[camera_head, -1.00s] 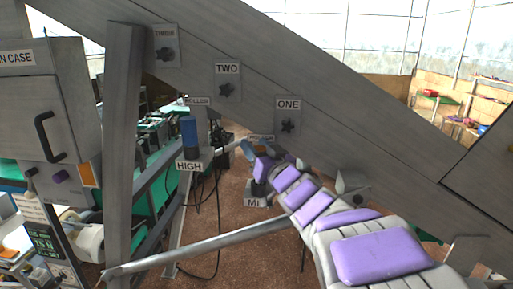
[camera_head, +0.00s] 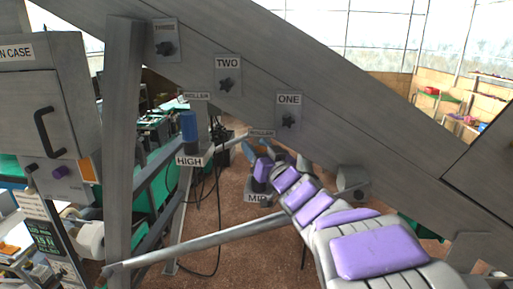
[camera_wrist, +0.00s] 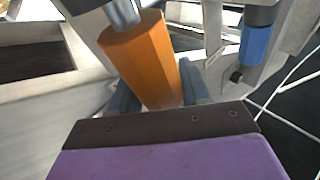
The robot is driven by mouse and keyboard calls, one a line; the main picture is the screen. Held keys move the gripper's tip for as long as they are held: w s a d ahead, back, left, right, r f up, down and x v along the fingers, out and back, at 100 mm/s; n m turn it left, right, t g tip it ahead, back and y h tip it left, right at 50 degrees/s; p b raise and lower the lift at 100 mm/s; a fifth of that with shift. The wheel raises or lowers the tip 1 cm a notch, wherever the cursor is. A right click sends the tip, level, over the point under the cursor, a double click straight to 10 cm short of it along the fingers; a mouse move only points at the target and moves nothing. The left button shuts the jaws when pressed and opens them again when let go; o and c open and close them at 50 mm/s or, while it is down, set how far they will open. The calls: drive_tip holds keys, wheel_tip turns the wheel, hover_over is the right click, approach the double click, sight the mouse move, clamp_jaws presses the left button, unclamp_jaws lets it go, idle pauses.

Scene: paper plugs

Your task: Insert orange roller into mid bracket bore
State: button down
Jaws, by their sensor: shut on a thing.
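My gripper (camera_head: 258,149) hangs by the bracket marked MID (camera_head: 257,197) in the head view; my wrist hides part of that bracket. In the wrist view my gripper (camera_wrist: 156,92) has its grey-blue fingers shut on the sides of the orange roller (camera_wrist: 145,60). The roller is tilted, and a metal shaft (camera_wrist: 120,13) shows at its far end. Whether that end is in the bracket bore cannot be told.
A blue roller (camera_head: 189,127) stands at the bracket marked HIGH (camera_head: 189,161), left of my gripper; a blue roller (camera_wrist: 255,45) shows in the wrist view. A large sloping beam (camera_head: 330,125) with knobs crosses above my arm. Cables hang below HIGH.

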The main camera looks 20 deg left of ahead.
drive_tip(key=shift+f, duration=0.6)
drive_tip(key=shift+c, duration=2.3)
unclamp_jaws()
drive_tip(key=shift+d, duration=0.1)
drive_tip(key=b+v, duration=0.2)
drive_tip(key=v, duration=1.5)
drive_tip(key=shift+b, duration=0.3)
drive_tip(key=shift+f, duration=0.15)
